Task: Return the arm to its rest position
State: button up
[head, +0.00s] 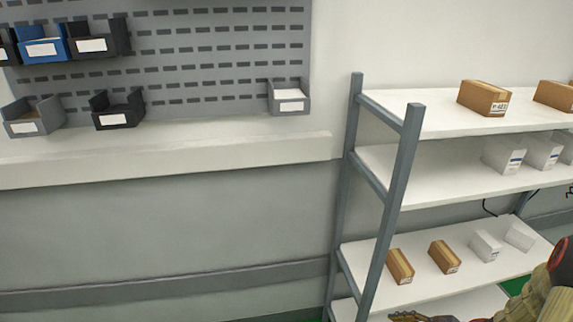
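Part of my arm shows at the bottom right corner, with a tan link and a dark and red joint. What looks like the tip of my gripper (422,317) just enters the bottom edge, in front of the shelf rack's lower part. Most of it is cut off by the frame. I cannot tell whether it is open or shut, or whether it holds anything.
A grey-framed shelf rack (395,200) with white shelves stands at the right, close to my arm in the picture. It holds brown cartons (484,98) and white boxes (485,246). A grey perforated wall panel (200,60) with several small bins (118,112) is at the left.

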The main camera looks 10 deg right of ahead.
jog(key=s+a+r+n+h, duration=0.2)
jog(key=s+a+r+n, duration=0.2)
jog(key=r, duration=0.5)
jog(key=s+a+r+n+h, duration=0.3)
jog(key=a+r+n, duration=0.4)
jog(key=r+n, duration=0.3)
jog(key=s+a+r+n+h, duration=0.2)
jog(key=s+a+r+n, duration=0.2)
jog(key=r, duration=0.6)
jog(key=shift+s+a+r+n+h, duration=0.35)
jog(key=shift+a+n, duration=0.95)
jog(key=shift+n, duration=0.5)
jog(key=shift+f, duration=0.1)
